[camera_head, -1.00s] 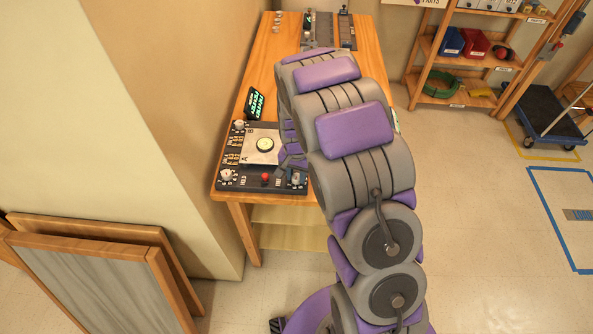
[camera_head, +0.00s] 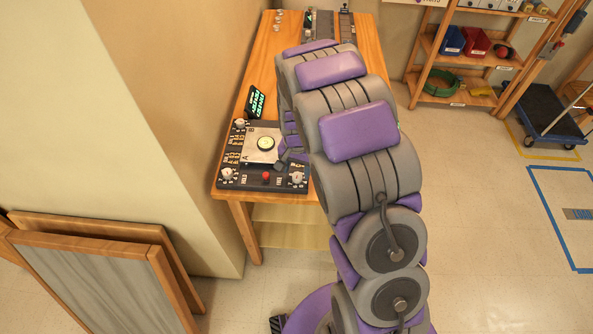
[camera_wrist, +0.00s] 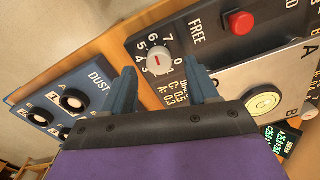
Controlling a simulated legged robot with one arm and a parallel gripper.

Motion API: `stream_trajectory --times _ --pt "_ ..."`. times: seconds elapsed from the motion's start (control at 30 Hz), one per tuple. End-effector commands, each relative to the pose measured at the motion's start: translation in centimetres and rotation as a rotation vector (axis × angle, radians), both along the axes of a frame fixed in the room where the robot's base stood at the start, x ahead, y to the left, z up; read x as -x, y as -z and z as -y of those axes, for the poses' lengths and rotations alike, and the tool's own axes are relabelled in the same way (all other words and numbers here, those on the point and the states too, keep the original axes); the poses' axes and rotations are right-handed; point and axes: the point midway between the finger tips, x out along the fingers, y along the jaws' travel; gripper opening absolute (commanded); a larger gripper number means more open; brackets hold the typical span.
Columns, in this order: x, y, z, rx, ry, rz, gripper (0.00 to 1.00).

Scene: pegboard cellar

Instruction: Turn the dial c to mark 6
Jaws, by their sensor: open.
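A white round dial with a red mark (camera_wrist: 160,61) sits on the dark panel in the wrist view, ringed by printed numbers. I cannot tell surely which number its mark points at, or read a letter for it. It appears to be the white dial at the panel's front right corner (camera_head: 297,177) in the head view. My gripper (camera_wrist: 158,70) is open, one finger to each side below the dial in the picture, and seems apart from it. In the head view my gripper (camera_head: 283,160) shows partly beside that dial; my arm hides the rest.
A display with green text (camera_head: 257,102) stands behind. A blue panel marked DUST (camera_wrist: 62,108) lies at left in the wrist view.

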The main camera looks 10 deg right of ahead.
Motion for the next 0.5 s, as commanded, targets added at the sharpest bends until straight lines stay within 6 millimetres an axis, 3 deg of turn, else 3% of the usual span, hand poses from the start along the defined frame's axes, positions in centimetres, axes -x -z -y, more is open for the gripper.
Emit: stream_trajectory --times 0.1,0.5 --pt "-0.3 -3.1 0.0 0.001 0.000 0.011 0.59" --pt "-0.3 -11.5 0.0 0.002 0.000 0.006 0.59"
